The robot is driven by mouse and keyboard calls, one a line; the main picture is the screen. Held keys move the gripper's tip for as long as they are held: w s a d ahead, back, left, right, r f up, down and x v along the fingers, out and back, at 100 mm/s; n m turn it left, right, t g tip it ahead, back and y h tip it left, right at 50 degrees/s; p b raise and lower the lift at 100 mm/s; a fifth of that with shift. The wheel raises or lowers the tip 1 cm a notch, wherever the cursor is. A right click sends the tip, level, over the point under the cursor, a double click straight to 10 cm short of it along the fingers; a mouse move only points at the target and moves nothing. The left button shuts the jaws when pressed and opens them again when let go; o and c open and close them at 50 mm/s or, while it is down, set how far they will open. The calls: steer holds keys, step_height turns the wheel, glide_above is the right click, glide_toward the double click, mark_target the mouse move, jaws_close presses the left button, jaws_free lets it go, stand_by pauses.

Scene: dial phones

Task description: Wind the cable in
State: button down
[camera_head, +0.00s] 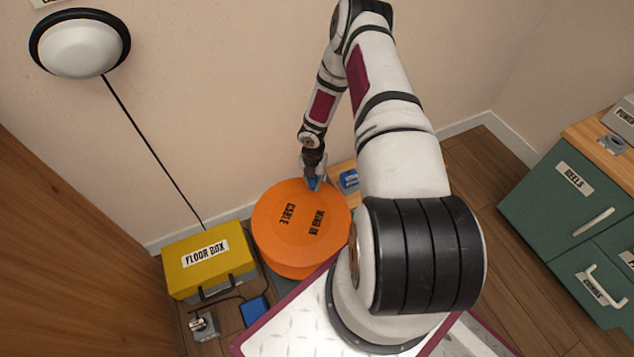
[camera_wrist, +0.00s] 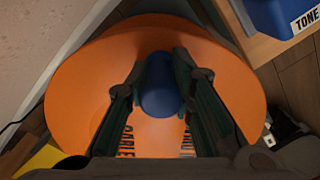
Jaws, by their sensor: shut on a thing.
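My gripper (camera_head: 313,185) is at the reel's far edge. Its two fingers (camera_wrist: 161,92) are shut on a blue knob (camera_wrist: 160,80) that stands on the reel's top. Most of the knob's lower part is hidden in the head view by the fingers. A thin dark cable (camera_wrist: 12,124) shows at the left of the wrist view.
The yellow floor box (camera_head: 210,262) stands left of the reel, with a blue item (camera_head: 254,310) and a small metal device (camera_head: 203,327) in front. A blue box (camera_head: 349,180) sits behind on a wooden surface. Green drawers (camera_head: 570,205) stand at the right.

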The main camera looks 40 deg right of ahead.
mark_target(302, 185)
steer(key=shift+w+a, duration=0.75)
steer(key=shift+w, duration=0.35)
steer(key=shift+w+a+b, duration=0.4)
steer(key=shift+w+a, duration=0.15)
steer(key=shift+a, duration=0.05)
steer(key=c, duration=1.5)
jaws_free()
step_height(302, 185, up, 12)
steer(key=shift+r, duration=0.1)
steer(key=shift+o, duration=0.2)
